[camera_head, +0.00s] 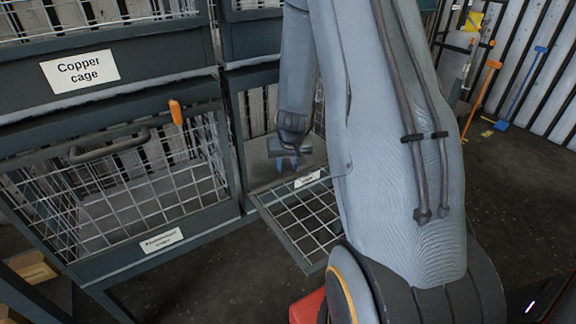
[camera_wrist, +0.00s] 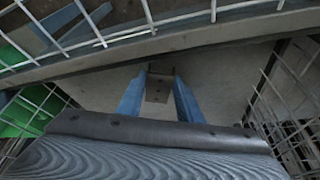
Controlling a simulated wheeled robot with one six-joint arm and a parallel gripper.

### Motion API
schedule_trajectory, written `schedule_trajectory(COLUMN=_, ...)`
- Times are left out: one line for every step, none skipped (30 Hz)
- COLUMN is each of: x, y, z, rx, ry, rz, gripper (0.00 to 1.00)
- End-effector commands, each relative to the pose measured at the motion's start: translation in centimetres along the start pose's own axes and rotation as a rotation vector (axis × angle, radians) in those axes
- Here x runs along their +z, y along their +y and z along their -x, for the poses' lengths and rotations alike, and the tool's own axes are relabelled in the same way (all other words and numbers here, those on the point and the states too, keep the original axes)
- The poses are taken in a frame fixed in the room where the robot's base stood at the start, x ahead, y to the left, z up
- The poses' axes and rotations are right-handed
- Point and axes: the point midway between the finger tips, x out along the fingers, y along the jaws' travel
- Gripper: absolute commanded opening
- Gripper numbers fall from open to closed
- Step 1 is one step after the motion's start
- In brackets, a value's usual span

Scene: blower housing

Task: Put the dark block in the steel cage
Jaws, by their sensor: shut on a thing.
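My gripper (camera_head: 288,160) is inside the opening of a wire cage (camera_head: 262,203) whose mesh door hangs folded down towards me. The small label on this cage is too small to read surely. In the wrist view my gripper (camera_wrist: 158,85) has its two blue fingers on either side of a small dark block (camera_wrist: 158,88), shut on it. The block is over a plain grey cage floor; I cannot tell whether it touches it. In the head view the block is not clearly visible.
The lowered mesh door (camera_head: 305,220) sticks out below the opening. To the left is a shut cage with an orange-tipped latch (camera_head: 175,112); above it is the copper cage (camera_head: 80,72). Wire mesh walls (camera_wrist: 285,115) stand close beside my gripper.

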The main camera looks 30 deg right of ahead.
Motion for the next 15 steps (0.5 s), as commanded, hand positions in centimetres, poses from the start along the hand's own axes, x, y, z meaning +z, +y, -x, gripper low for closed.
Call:
schedule_trajectory(x=0.13, y=-0.02, z=-0.65, rx=0.0, ry=0.002, rz=0.0, gripper=0.01)
schedule_trajectory(x=0.2, y=-0.03, z=-0.84, rx=0.0, ry=0.002, rz=0.0, gripper=0.01)
schedule_trajectory(x=0.27, y=-0.03, z=-1.03, rx=0.0, ry=0.002, rz=0.0, gripper=0.01)
schedule_trajectory(x=0.33, y=-0.03, z=-1.18, rx=0.0, ry=0.002, rz=0.0, gripper=0.01)
schedule_trajectory(x=0.39, y=-0.03, z=-1.33, rx=0.0, ry=0.002, rz=0.0, gripper=0.01)
schedule_trajectory(x=0.45, y=-0.03, z=-1.46, rx=0.0, ry=0.002, rz=0.0, gripper=0.01)
schedule_trajectory(x=0.49, y=-0.02, z=-1.52, rx=0.0, ry=0.002, rz=0.001, gripper=0.01)
schedule_trajectory(x=0.52, y=-0.02, z=-1.55, rx=0.0, ry=0.002, rz=0.001, gripper=0.01)
schedule_trajectory(x=0.55, y=-0.02, z=-1.57, rx=0.0, ry=0.001, rz=0.001, gripper=0.01)
schedule_trajectory(x=0.56, y=-0.01, z=-1.57, rx=0.0, ry=0.001, rz=0.001, gripper=0.01)
schedule_trajectory(x=0.57, y=-0.01, z=-1.56, rx=0.0, ry=0.001, rz=0.001, gripper=0.01)
schedule_trajectory(x=0.57, y=0.0, z=-1.53, rx=0.0, ry=0.001, rz=0.001, gripper=0.01)
schedule_trajectory(x=0.56, y=0.0, z=-1.51, rx=0.0, ry=0.002, rz=0.001, gripper=0.01)
schedule_trajectory(x=0.56, y=0.0, z=-1.49, rx=0.0, ry=0.002, rz=0.001, gripper=0.01)
schedule_trajectory(x=0.56, y=0.0, z=-1.47, rx=0.0, ry=0.002, rz=0.001, gripper=0.01)
